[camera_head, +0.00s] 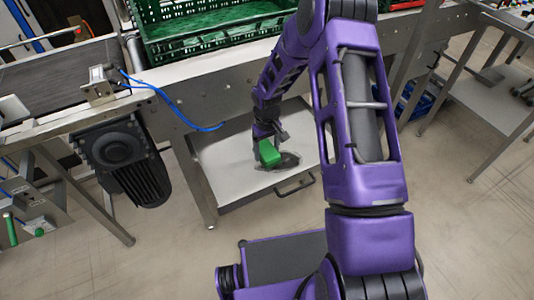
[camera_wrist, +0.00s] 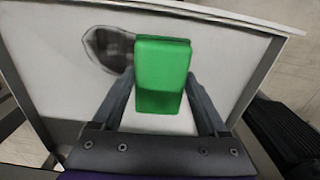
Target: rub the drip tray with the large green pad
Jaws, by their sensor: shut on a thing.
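The large green pad (camera_wrist: 161,72) is a bright green block between the two fingers of my gripper (camera_wrist: 160,92) in the wrist view. In the head view my gripper (camera_head: 268,142) is low under the conveyor, shut on the green pad (camera_head: 269,154). The drip tray (camera_head: 232,172) is a pale flat tray on the lower level, with a handle at its front edge. A dark grey stain (camera_head: 290,160) lies on it just right of the pad. The stain (camera_wrist: 108,48) is left of the pad in the wrist view. I cannot tell whether the pad touches the tray.
A green crate (camera_head: 210,35) stands on the conveyor above the tray. A dark motor (camera_head: 125,160) hangs at the left, and a blue cable (camera_head: 185,118) droops beside the frame. A metal table (camera_head: 490,110) stands at the right. The floor in front is partly clear.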

